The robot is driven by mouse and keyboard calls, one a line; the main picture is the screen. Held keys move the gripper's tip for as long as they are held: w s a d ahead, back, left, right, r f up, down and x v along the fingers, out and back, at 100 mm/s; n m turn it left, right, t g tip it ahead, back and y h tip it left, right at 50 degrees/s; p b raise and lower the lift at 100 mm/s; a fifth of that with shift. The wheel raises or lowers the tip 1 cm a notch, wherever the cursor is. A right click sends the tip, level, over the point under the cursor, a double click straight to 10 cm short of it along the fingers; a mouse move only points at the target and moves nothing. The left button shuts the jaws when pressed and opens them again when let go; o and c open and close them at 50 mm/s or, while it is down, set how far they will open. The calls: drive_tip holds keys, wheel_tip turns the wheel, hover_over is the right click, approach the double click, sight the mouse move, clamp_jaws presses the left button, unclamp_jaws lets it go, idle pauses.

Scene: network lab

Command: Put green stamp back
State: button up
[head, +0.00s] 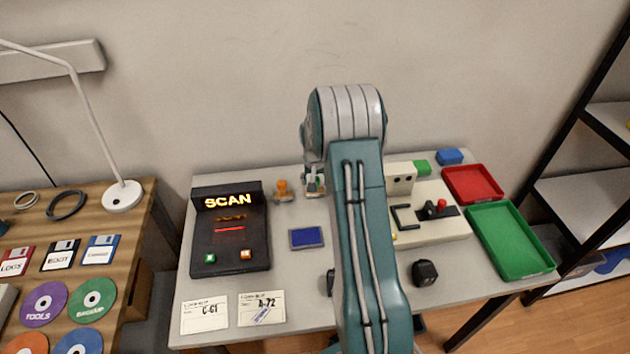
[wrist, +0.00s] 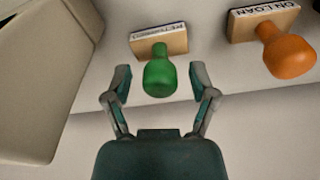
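The green stamp (wrist: 160,76) has a green handle on a wooden block, with a label strip that appears to read RETURNED. It stands on the light table top, beside the orange-handled ON LOAN stamp (wrist: 287,54). My gripper (wrist: 160,78) is open, with one finger on each side of the green handle and a visible gap on both sides. In the head view my gripper (head: 315,186) is low at the back of the table, just right of the orange stamp (head: 283,191). My arm and gripper mostly hide the green stamp there.
A black SCAN device (head: 230,245), a blue ink pad (head: 306,238) and two cards stand left of my arm. A beige console (head: 440,222), a red tray (head: 473,184) and a green tray (head: 510,240) are right. The wall is close behind.

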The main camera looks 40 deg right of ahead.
drive_tip(key=shift+r, duration=0.1)
drive_tip(key=s+a+r+n, duration=0.15)
drive_tip(key=a+r, duration=0.25)
drive_tip(key=r, duration=0.6)
drive_tip(key=s+a+r, duration=0.3)
drive_tip(key=r, duration=0.7)
drive_tip(key=s+a+r+n+t, duration=0.2)
drive_tip(key=s+a+r, duration=0.55)
drive_tip(key=a, duration=0.25)
drive_tip(key=s+a+n+t, duration=0.1)
drive_tip(key=s+a, duration=0.3)
drive_tip(key=s, duration=0.4)
drive_tip(key=s+a+n+t, duration=0.1)
drive_tip(key=s+a+n, duration=0.2)
drive_tip(key=s, duration=0.6)
drive_tip(key=shift+a+r+y, duration=0.2)
drive_tip(key=shift+a+y, duration=0.2)
drive_tip(key=shift+a, duration=0.7)
